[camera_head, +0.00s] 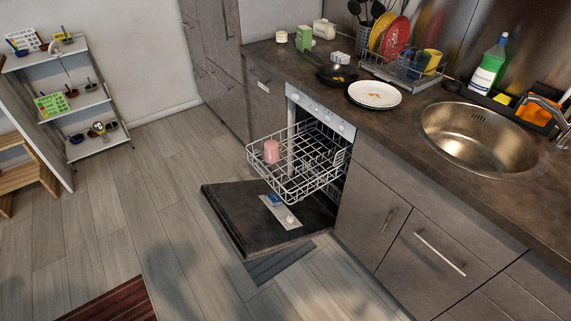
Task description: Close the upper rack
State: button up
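The upper rack (301,170) is a white wire basket in the dishwasher. It is pulled well out over the lowered dark door (262,240). A pink cup (271,151) stands in the rack's front left part. The dishwasher's opening is below a pale control panel (321,111) under the counter. The rack's back end reaches into the opening, where it is partly hidden. My gripper is not in view.
The lowered door blocks the floor in front of the dishwasher. Closed drawers with bar handles (440,253) stand to the right, below the sink (480,138). A shelf (70,98) stands far left. Floor left of the door is clear.

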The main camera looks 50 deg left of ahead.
aim_at(269, 173)
jog(key=u, duration=2.75)
jog(key=i, duration=0.85)
jog(key=z, duration=0.4)
